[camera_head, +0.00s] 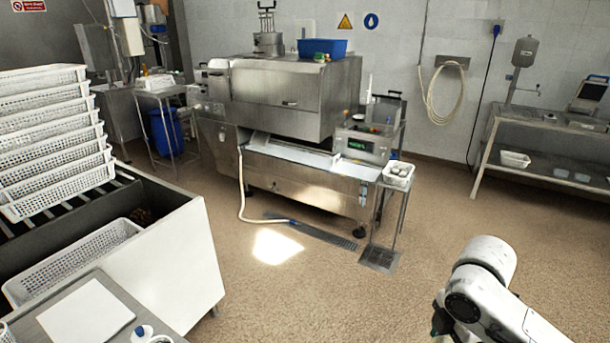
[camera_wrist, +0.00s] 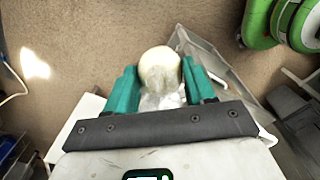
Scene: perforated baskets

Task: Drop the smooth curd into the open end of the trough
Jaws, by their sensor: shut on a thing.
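My gripper (camera_wrist: 158,82) has two teal fingers, shut on a round, smooth, cream-white curd (camera_wrist: 159,66) in the wrist view. The curd sits between the fingertips, above the brown floor. In the head view my gripper (camera_head: 438,322) shows only as a bit of teal at the lower right; the curd is hidden there. A steel machine stands in the middle of the head view, with a long pale trough-like opening (camera_head: 292,150) along its front. I cannot tell which end of it is open. My gripper is well apart from it, to the right and nearer.
A small white basket (camera_head: 398,176) with pale round things stands on a stand at the machine's right end. Stacked perforated baskets (camera_head: 52,140) and a white-sided counter (camera_head: 165,275) fill the left. A steel shelf (camera_head: 540,150) is at the right. Floor between is open.

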